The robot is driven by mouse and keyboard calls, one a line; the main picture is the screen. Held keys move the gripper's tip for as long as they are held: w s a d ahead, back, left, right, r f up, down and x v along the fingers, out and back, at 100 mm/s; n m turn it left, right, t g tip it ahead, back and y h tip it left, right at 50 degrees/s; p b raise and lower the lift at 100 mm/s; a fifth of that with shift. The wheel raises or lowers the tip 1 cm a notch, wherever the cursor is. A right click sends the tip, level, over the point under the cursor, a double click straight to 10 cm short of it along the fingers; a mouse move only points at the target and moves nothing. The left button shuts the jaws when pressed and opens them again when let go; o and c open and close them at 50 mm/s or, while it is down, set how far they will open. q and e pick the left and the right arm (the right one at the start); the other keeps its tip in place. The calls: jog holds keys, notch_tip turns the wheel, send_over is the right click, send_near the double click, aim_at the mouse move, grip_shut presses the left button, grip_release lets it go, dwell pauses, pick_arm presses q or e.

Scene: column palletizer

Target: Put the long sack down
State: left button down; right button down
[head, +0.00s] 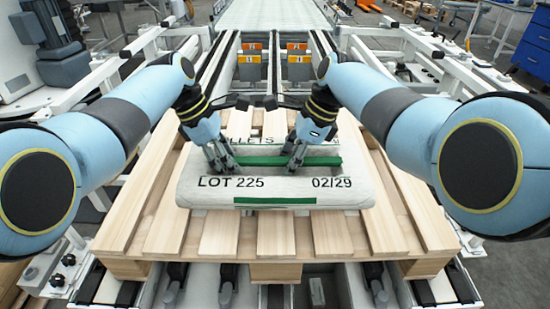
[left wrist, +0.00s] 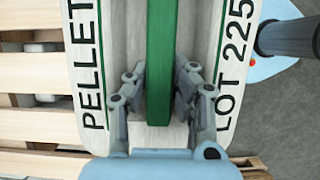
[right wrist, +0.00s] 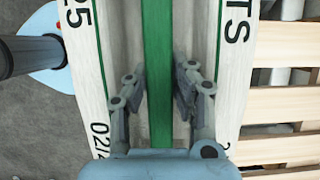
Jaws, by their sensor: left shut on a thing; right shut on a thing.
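The long sack (head: 275,190) is white with green stripes and black lettering, including "LOT 225" and "02/29". It lies level and crosswise over the wooden pallet (head: 160,225); I cannot tell whether it touches the slats. My left gripper (head: 220,158) is shut on the sack's left part, and my right gripper (head: 296,158) on its right part. In the left wrist view the fingers (left wrist: 159,90) straddle the sack's raised green band (left wrist: 161,50). The right wrist view shows the right fingers (right wrist: 158,90) in the same way around the band (right wrist: 158,40).
Bare slats show in front of the sack and on both sides. A roller conveyor (head: 270,14) runs away behind the pallet between white frame rails. Orange-marked blocks (head: 251,60) stand between the rails. A blue cabinet (head: 535,45) is at the far right.

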pick_arm(q)
jog(key=shift+w, duration=0.25)
pick_arm(e)
jog(key=shift+s+f, duration=0.1)
jog(key=shift+f, duration=0.05)
